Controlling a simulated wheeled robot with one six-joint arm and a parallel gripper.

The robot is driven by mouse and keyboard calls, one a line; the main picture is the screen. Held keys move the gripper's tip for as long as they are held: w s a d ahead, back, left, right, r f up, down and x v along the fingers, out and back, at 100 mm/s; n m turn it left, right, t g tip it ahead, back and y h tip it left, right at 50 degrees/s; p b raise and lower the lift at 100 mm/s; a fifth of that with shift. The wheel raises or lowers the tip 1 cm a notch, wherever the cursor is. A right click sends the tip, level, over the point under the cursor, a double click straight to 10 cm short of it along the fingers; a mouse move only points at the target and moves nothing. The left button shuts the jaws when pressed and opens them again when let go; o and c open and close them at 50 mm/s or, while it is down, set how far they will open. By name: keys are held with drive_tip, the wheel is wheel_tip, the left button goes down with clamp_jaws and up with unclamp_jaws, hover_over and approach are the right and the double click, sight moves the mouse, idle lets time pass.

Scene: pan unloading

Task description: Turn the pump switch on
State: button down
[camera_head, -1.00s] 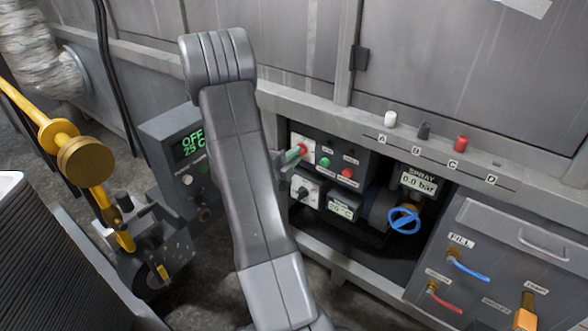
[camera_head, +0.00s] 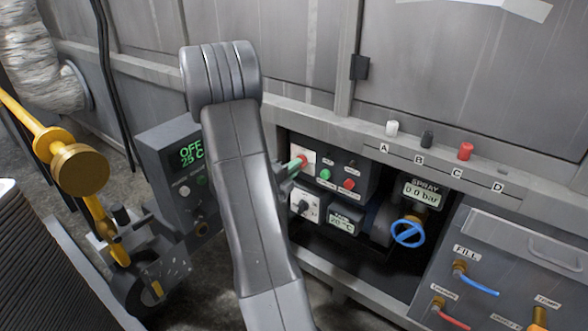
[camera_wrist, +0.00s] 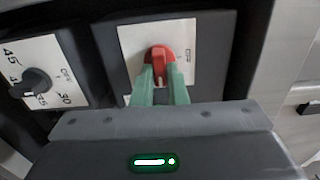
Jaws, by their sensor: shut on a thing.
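The red rotary switch (camera_head: 304,159) sits on a white plate at the upper left of the grey control panel. In the wrist view, the red switch (camera_wrist: 159,54) has a raised grip, with an "OFF" mark on the plate to its right. My gripper (camera_wrist: 160,76) has green fingers shut on the switch's grip, one on each side. In the head view, my gripper (camera_head: 297,165) reaches the switch from the left. My arm hides most of the gripper there. The rest of the plate's lettering is too small to read or hidden.
A black dial (camera_head: 303,206) on a white plate is below the switch. Green (camera_head: 325,174) and red (camera_head: 349,184) buttons are to the right. A blue valve wheel (camera_head: 408,233) and a "0.0 bar" spray display (camera_head: 422,194) are further right. A heater box (camera_head: 185,165) reads OFF.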

drive_tip(key=c, duration=1.4)
unclamp_jaws()
drive_tip(key=shift+c, duration=0.2)
drive_tip(key=p+v, duration=0.3)
drive_tip(key=v, duration=1.1)
drive_tip(key=shift+d, duration=0.1)
drive_tip(key=b+x, duration=0.3)
drive_tip(key=x, duration=1.1)
